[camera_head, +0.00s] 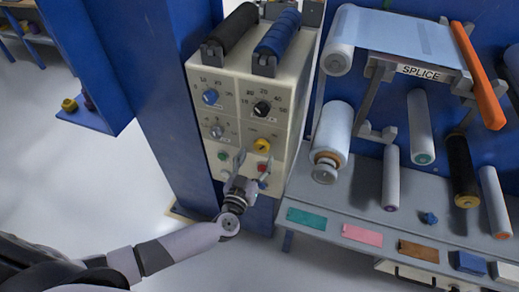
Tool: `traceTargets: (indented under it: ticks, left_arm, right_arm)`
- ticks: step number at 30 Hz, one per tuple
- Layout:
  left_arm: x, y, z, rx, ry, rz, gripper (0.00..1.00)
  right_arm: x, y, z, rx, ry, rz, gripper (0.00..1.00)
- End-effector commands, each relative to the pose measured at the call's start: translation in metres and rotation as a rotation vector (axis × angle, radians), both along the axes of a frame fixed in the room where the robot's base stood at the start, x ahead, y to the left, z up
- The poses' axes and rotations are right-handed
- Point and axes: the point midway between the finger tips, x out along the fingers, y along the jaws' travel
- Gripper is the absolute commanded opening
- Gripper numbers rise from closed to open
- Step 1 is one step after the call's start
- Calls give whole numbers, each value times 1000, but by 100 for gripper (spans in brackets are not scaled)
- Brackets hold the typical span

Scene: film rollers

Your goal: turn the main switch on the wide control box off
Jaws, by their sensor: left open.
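The wide control box (240,84) is beige and stands against a blue column, with its front panel facing me. The panel has a blue knob (210,97), a black knob (262,108), a grey knob (217,131) and a yellow knob (263,145). Below them are a green button (223,156) and a small red control (262,167) between and behind my fingers. I cannot tell which control is the main switch. My left gripper (252,164) is open in front of the lower panel, and its fingers hide part of it. Contact is not clear. My right gripper is not in view.
A black roller (233,29) and a blue roller (278,33) lie on top of the box. To the right, a grey bench (380,209) holds several rollers and colored blocks below a splice stand (420,72). Open floor lies at the left.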

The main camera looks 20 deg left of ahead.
Motion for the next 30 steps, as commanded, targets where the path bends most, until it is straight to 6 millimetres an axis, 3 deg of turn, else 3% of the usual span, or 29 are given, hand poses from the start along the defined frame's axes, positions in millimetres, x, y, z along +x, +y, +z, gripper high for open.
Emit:
traceTargets:
  ticks: [7,19,30]
  left_arm:
    - [33,-2,0,-1,-1,0,62]
    - [39,-2,0,-1,1,0,62]
    - [39,-1,0,-1,0,0,37]
  right_arm:
    - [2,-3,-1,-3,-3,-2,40]
    - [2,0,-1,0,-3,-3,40]
    - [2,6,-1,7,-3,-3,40]
